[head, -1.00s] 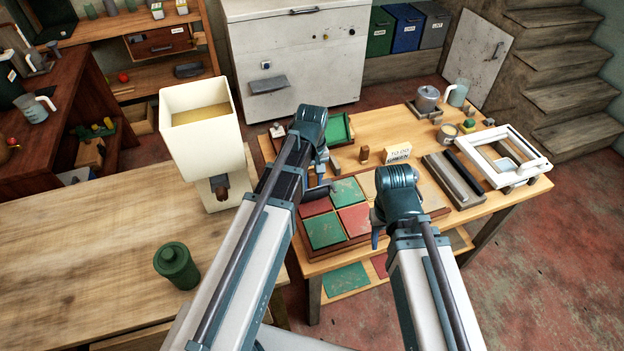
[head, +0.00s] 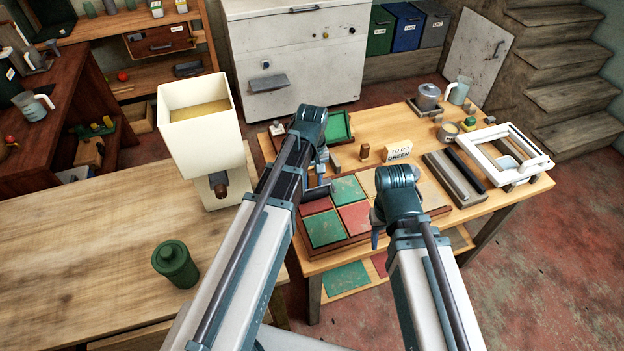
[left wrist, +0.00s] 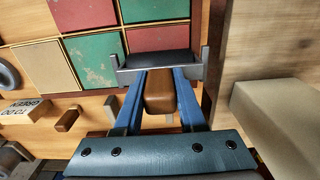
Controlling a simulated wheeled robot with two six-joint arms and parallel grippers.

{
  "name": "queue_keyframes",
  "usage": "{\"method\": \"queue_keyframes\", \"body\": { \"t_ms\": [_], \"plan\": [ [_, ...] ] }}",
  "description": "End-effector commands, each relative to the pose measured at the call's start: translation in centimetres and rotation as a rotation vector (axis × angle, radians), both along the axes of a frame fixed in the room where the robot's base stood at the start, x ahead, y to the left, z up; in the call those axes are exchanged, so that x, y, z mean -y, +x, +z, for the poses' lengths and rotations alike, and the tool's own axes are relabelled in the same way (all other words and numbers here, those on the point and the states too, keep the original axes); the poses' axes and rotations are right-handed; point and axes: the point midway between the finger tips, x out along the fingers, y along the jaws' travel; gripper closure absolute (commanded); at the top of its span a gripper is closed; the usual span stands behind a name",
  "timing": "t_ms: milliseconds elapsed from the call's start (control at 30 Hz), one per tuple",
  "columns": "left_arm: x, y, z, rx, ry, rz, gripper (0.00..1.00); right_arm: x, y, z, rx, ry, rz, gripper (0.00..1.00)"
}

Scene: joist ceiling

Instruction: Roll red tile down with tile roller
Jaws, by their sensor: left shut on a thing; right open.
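The tile board (head: 372,240) holds a two-by-two group of red and green tiles and some bare tan squares to their right. The red tile (head: 317,206) at the group's far left corner also shows in the left wrist view (left wrist: 158,38). My left gripper (head: 316,178) is shut on the roller's brown handle (left wrist: 160,92), between its blue fingers (left wrist: 159,100). The grey tile roller (left wrist: 158,62) lies across that tile's far edge; whether it touches cannot be told. My right gripper (head: 376,238) is open over the board's near side, its fingertips mostly hidden.
A sign block reading GREEN (head: 399,152), a small brown block (head: 364,152) and a green tray (head: 338,128) stand behind the board. A cream hopper (head: 200,130) stands at left.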

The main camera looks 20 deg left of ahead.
Motion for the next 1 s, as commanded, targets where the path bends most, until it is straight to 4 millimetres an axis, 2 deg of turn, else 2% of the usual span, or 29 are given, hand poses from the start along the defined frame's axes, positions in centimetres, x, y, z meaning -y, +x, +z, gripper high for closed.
{"method": "queue_keyframes", "body": {
  "t_ms": [267, 700, 1000],
  "plan": [
    [-0.2, 0.3, -0.1, 0.000, 0.000, 0.000, 1.00, 0.0, 0.0, 0.0, 0.000, 0.000, 0.000, 0.50],
    [-1.6, 2.4, 0.1, 0.000, 0.000, 0.001, 1.00, 0.0, 0.0, 0.1, 0.000, 0.000, 0.000, 0.50],
    [-1.6, 2.3, 0.1, 0.000, 0.000, 0.000, 1.00, 0.0, 0.0, 0.1, 0.000, 0.000, 0.000, 0.50]
  ]
}}
